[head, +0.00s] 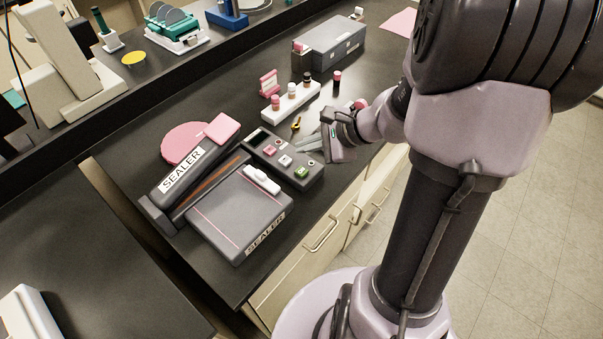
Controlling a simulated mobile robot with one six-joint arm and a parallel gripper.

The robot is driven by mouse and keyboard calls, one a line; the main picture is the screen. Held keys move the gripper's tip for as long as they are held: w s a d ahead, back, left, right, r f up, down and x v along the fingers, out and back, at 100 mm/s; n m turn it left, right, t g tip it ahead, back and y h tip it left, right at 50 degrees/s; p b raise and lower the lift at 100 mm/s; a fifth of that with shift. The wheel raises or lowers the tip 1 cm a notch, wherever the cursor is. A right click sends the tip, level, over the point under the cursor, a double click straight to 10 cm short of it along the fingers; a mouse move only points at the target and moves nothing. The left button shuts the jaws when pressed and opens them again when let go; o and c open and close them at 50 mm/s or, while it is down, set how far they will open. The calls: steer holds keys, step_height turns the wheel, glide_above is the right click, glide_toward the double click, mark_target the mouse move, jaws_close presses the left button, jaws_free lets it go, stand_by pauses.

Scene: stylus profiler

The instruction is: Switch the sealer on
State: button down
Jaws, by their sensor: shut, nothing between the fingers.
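The sealer (232,212) is a dark grey flat machine near the bench's front left. Its raised arm (195,165) carries a SEALER label and a pink end pad (222,128). A white slider-like part (262,180) sits on its bed. Beside it is a dark control box (318,180) with a small display, a pink button (270,152), a white button (286,161) and a green button (302,172). My gripper (304,146) is shut and empty, just right of the box, fingers pointing left towards it. I cannot tell whether they touch it.
A white rack (290,98) with small capped bottles stands behind my gripper, near a loose bottle (337,80) and a pink holder (269,83). A grey box (335,45) stands farther back. A pink disc (188,143) lies behind the sealer. Cream drawers (305,250) front the bench.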

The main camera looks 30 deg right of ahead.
mark_target(305, 172)
step_height(305, 172, down, 6)
steer(key=b, duration=0.4)
steer(key=shift+r, duration=0.15)
stand_by(1.6)
steer(key=shift+f+b, duration=0.45)
steer(key=shift+b, duration=0.3)
steer(key=shift+f+b, duration=0.4)
steer(key=shift+b, duration=0.05)
stand_by(0.5)
steer(key=shift+r+p, duration=0.6)
steer(key=shift+r, duration=0.25)
steer(key=shift+r, duration=0.15)
step_height(305, 172, up, 5)
steer(key=p, duration=0.4)
